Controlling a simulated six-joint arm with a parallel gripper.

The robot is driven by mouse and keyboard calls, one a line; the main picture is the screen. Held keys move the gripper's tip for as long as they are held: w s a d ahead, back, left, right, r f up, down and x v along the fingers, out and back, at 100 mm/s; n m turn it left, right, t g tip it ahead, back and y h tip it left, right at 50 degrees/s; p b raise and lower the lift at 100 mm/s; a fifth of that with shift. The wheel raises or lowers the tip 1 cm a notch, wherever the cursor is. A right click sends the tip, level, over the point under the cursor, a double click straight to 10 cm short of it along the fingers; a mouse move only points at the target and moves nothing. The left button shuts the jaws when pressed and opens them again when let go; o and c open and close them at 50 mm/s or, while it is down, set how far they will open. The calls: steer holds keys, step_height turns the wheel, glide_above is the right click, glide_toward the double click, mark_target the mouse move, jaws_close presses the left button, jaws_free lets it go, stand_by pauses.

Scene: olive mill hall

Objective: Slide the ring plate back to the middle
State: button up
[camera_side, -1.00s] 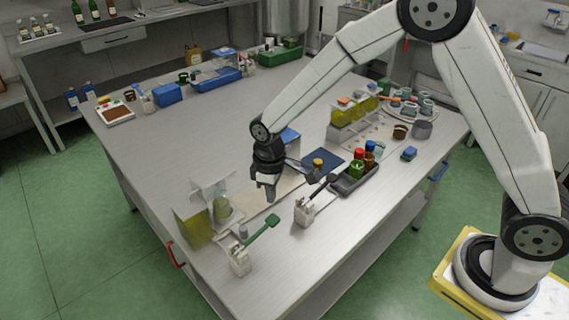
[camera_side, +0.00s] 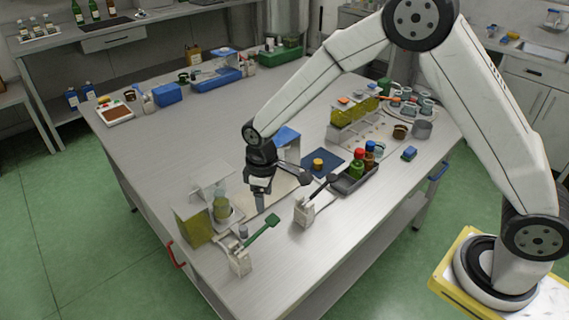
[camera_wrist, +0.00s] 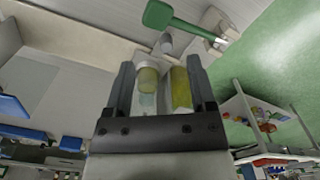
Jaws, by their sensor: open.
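At the near left of the table a green-filled vial (camera_side: 221,208) stands upright beside a yellow-green block (camera_side: 193,226). A pale piece (camera_side: 236,217) around the vial's foot may be the ring plate; I cannot tell for sure. My gripper (camera_side: 261,202) points down just right of this group, apart from it in the side view. In the wrist view my gripper (camera_wrist: 160,63) is open and empty. The vial (camera_wrist: 147,80) and the yellow-green block (camera_wrist: 181,88) appear beyond and between its fingers. The ring's opening is not clearly visible.
A white stand with a green lever (camera_side: 262,232) is in front, and one with a black lever (camera_side: 304,211) to the right. A grey tray (camera_side: 352,183) with bottles stands farther right. Clear panels (camera_side: 206,172) rise behind the vial.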

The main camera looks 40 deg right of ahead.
mark_target(242, 228)
steer(key=w+a+f, duration=0.1)
steer(key=f, duration=0.1)
steer(key=w+a+f+n, duration=0.1)
steer(key=w+f, duration=0.1)
steer(key=w+a+f+n, duration=0.1)
steer(key=w+f, duration=0.1)
steer(key=shift+a, duration=0.4)
steer(key=shift+f, duration=0.1)
steer(key=shift+f, duration=3.8)
jaws_close()
